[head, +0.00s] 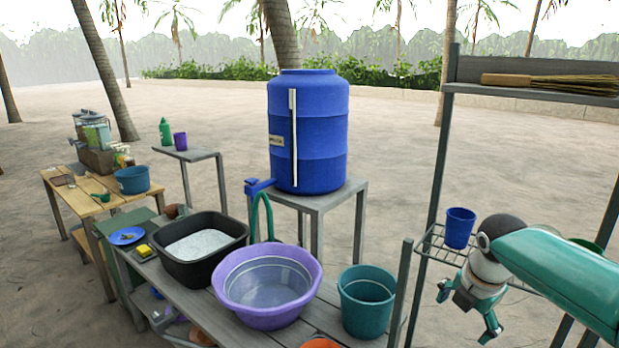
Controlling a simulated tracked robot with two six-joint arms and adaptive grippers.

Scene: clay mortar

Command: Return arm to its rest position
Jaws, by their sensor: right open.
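My right arm (560,270) reaches in from the right edge of the head view. Its right gripper (466,313) points down and to the left, with its two fingers spread apart and nothing between them. It hangs in front of the wire rack, to the right of the teal bucket. My left arm and gripper do not show.
A blue cup (459,228) stands on the wire rack (436,247) close to my right arm. The grey table holds a purple basin (230,290), a black tub (180,268) and a teal bucket (366,318). A blue barrel (320,130) stands behind. Open sand lies beyond.

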